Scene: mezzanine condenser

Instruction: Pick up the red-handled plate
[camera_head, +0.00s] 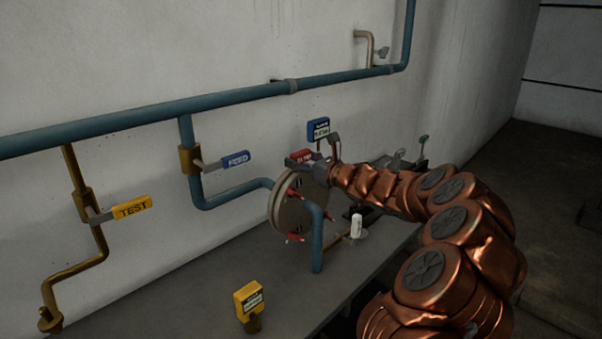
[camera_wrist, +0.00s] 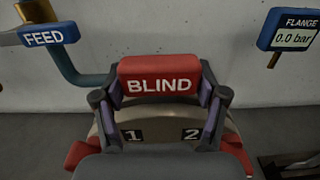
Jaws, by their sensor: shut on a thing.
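The red-handled plate shows its red handle (camera_wrist: 159,75), marked BLIND, in the wrist view. My gripper (camera_wrist: 159,98) has a finger on each side of the handle and is shut on it. Below the handle, the pale round flange (camera_wrist: 107,120) shows labels 1 and 2; its lower part is hidden by my gripper's body. In the head view my gripper (camera_head: 312,162) is at the top of the round flange (camera_head: 283,205) on the blue pipe, with a bit of the red handle (camera_head: 300,156) visible. The plate's body cannot be told apart from the flange.
Red clamps or bolts (camera_head: 295,237) sit around the flange. A blue FLANGE gauge (camera_wrist: 290,30) reads 0.0 bar. The blue FEED handle (camera_head: 236,159) and yellow TEST handle (camera_head: 131,207) are to the left. A yellow tagged device (camera_head: 248,300) and a white cylinder (camera_head: 356,225) stand on the bench.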

